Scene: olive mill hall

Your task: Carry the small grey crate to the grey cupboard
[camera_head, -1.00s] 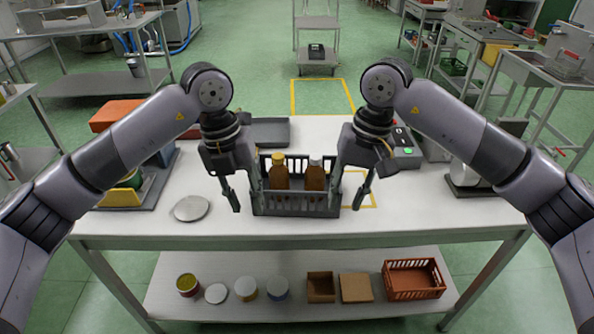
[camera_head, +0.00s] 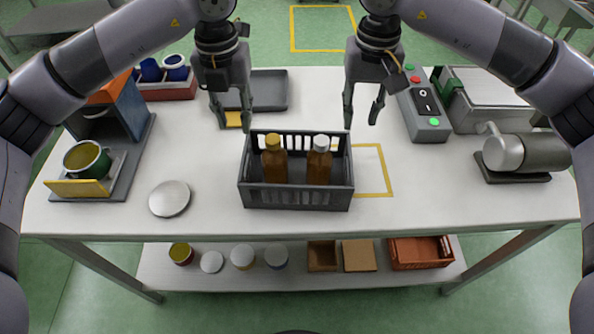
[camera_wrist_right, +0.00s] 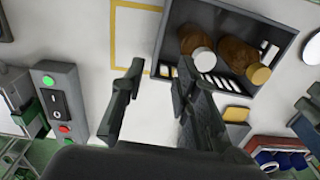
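The small grey crate (camera_head: 297,197) stands upright on the white table, with two brown bottles in it, one yellow-capped (camera_head: 274,165) and one white-capped (camera_head: 319,165). My left gripper (camera_head: 232,117) is open and empty by the crate's far left corner. My right gripper (camera_head: 361,115) is open and empty by the far right corner. In the right wrist view its spread fingers (camera_wrist_right: 152,98) show, one overlapping the crate's wall (camera_wrist_right: 160,45); I cannot tell if it touches. I cannot make out the grey cupboard in these views.
The white table (camera_head: 420,205) holds a round silver disc (camera_head: 170,199), a dark tray (camera_head: 268,90), a control box (camera_head: 425,112) and a metal cylinder device (camera_head: 530,153). A blue machine with a green cup (camera_head: 87,160) stands left. The lower shelf holds tins and an orange crate (camera_head: 420,253).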

